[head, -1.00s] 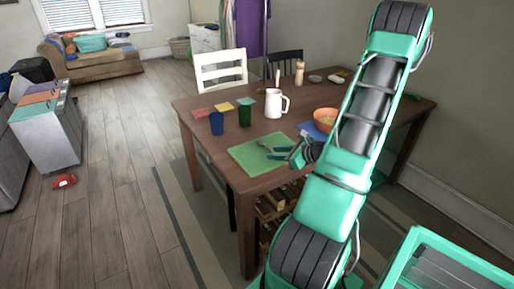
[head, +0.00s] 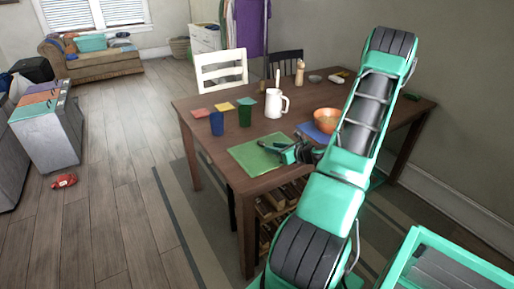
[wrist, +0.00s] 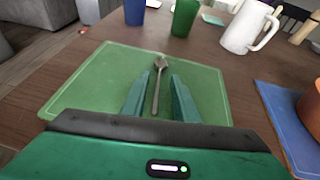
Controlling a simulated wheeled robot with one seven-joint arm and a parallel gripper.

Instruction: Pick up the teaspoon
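The teaspoon (wrist: 157,85) lies on the green cutting board (wrist: 88,82), its bowl pointing away from me and its handle running back between my fingers. The board also shows in the head view (head: 250,160), near the table's front left part. My gripper (wrist: 160,88) is open, with one finger on each side of the spoon's handle. In the head view my gripper (head: 282,149) is low over the board. I cannot tell whether the fingertips touch the board. The spoon is hard to make out in the head view.
A blue cup (head: 217,123), a green cup (head: 244,112) and a white pitcher (head: 274,104) stand beyond the board on the wooden table (head: 190,104).

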